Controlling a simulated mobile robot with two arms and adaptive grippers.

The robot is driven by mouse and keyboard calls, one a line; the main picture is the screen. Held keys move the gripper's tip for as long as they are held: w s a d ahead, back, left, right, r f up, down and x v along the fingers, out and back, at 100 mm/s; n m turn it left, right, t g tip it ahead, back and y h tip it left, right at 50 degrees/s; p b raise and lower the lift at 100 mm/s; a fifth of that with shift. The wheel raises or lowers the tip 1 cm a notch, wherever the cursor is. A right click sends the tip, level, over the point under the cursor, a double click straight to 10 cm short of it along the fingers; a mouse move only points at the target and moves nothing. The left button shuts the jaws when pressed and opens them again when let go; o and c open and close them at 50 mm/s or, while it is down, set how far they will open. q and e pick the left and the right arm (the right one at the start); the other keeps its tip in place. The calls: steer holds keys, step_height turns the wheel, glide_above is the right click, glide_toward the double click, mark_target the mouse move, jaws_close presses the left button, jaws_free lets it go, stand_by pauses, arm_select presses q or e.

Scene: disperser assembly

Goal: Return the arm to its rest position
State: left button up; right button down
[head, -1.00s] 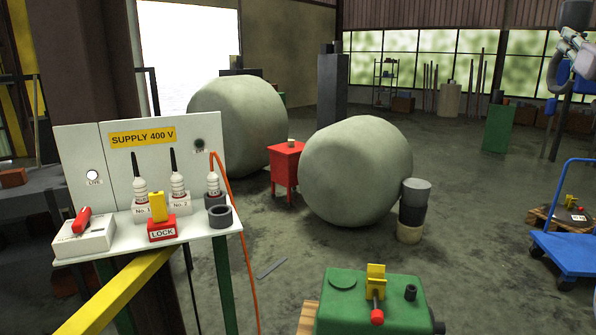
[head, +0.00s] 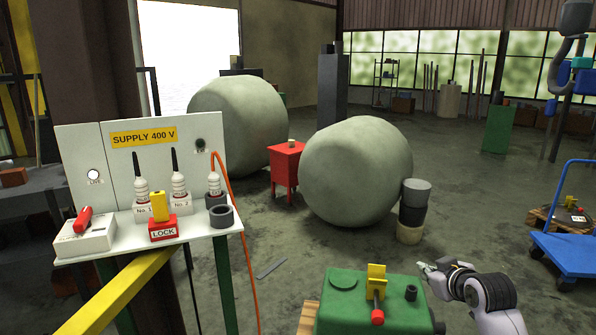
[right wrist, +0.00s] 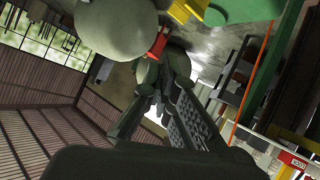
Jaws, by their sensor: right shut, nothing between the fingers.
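My right arm reaches in from the lower right of the head view. Its gripper (head: 424,268) points left, just right of the green machine, with nothing in its fingers. In the right wrist view the dark fingers (right wrist: 158,103) are close together and empty, in front of the upside-down-looking hall. Whether the gripper touches the green machine cannot be told, but a small gap seems to show. My left gripper is in neither view.
The green machine (head: 345,306) with a yellow piece and red knob stands at bottom centre. A supply panel (head: 95,140) on a white shelf is at left. Large grey boulders (head: 357,170), a red cabinet (head: 284,168) and a blue cart (head: 570,250) stand around open floor.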

steer(key=s+a+f+g, duration=0.2)
steer(key=s+a+f, duration=0.2)
steer(key=s+f, duration=0.5)
steer(key=s+a+f+g, duration=0.35)
steer(key=s+f, duration=0.45)
steer(key=s, duration=0.3)
steer(key=s+a+f+m+g, duration=0.1)
steer(key=s+a+f+g, duration=0.1)
steer(key=s, duration=0.9)
steer(key=s+a+f+m+g, duration=0.1)
steer(key=s, duration=1)
step_height(320, 180, down, 24)
steer(key=s+g+p, duration=0.2)
steer(key=s+d+f+p, duration=0.1)
steer(key=s+d+f, duration=0.1)
steer(key=s+f, duration=1.3)
steer(key=shift+s+d+g+h, duration=0.35)
steer(key=shift+s+d+h, duration=0.05)
steer(key=shift+s, duration=0.5)
